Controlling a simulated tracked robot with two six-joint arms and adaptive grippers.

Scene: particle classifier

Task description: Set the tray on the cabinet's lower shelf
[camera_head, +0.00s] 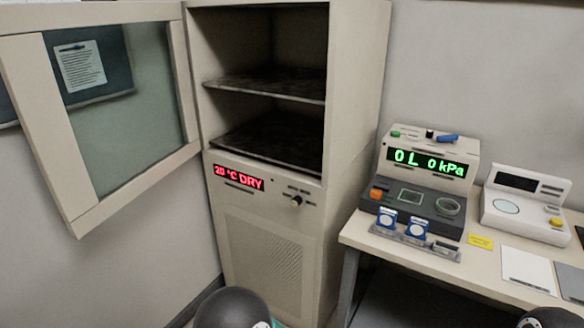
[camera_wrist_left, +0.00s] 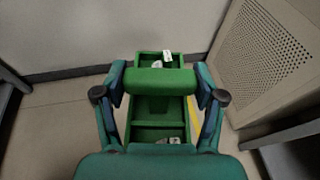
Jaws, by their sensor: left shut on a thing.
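The cabinet (camera_head: 352,120) stands at the centre of the head view with its glass door (camera_head: 115,120) swung open to the left. Inside, the lower shelf (camera_head: 262,146) is dark and bare, and the upper shelf (camera_head: 265,86) above it is also bare. The green tray (camera_wrist_left: 160,124), with several compartments and small white pieces in it, shows in the left wrist view. My left gripper (camera_wrist_left: 160,82) is shut on the tray, with a finger on each side of its raised green bar. The tray is out of sight in the head view. My right gripper is not in view.
The cabinet's vented lower panel (camera_wrist_left: 262,62) shows right of the tray in the wrist view. The red "20 °C DRY" display (camera_head: 239,177) is below the opening. A desk (camera_head: 400,250) on the right holds a pressure unit (camera_head: 425,165) and a white scale (camera_head: 525,205).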

